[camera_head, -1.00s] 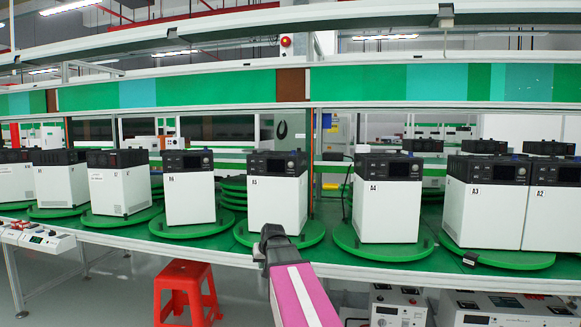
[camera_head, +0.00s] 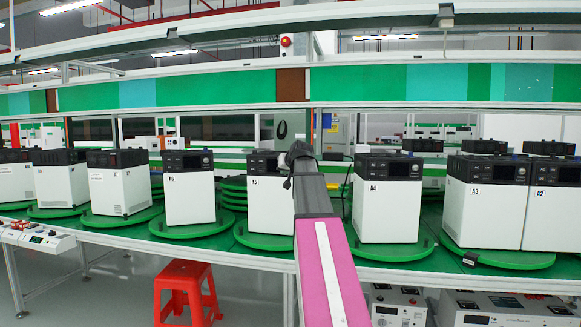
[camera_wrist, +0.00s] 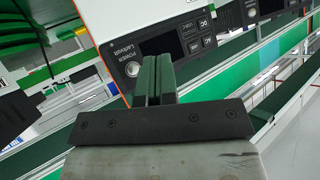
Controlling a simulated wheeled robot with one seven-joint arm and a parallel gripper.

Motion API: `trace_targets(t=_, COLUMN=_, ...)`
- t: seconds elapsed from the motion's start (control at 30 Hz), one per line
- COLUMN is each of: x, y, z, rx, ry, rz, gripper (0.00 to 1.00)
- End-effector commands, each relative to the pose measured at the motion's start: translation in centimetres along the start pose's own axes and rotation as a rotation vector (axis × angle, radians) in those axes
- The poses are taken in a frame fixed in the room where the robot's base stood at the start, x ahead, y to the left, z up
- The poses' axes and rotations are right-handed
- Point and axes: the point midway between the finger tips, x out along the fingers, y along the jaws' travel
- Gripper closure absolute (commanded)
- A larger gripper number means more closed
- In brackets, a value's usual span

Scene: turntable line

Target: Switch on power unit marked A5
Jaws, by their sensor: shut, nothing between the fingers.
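The power unit marked A5 (camera_head: 264,208) is a white box with a black top panel, standing on a green turntable (camera_head: 265,239). My gripper (camera_head: 298,152) is raised in front of its upper right side and hides part of the panel. In the wrist view my gripper (camera_wrist: 156,62) is shut and empty, with its fingertips over the lower edge of a black panel (camera_wrist: 165,42). A round silver button (camera_wrist: 132,70) marked POWER sits just left of the fingertips. I cannot tell whether they touch the panel. No unit label shows in the wrist view.
Unit A6 (camera_head: 188,201) stands to the left and unit A4 (camera_head: 386,210) to the right, each on a turntable. A second panel (camera_wrist: 255,12) shows at upper right in the wrist view.

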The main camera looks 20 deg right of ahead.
Motion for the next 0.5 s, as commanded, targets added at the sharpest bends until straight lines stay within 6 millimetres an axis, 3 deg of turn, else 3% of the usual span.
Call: trace_targets(t=0.5, x=0.74, y=0.48, z=-0.5, rx=0.0, ry=-0.001, rz=0.001, gripper=1.0)
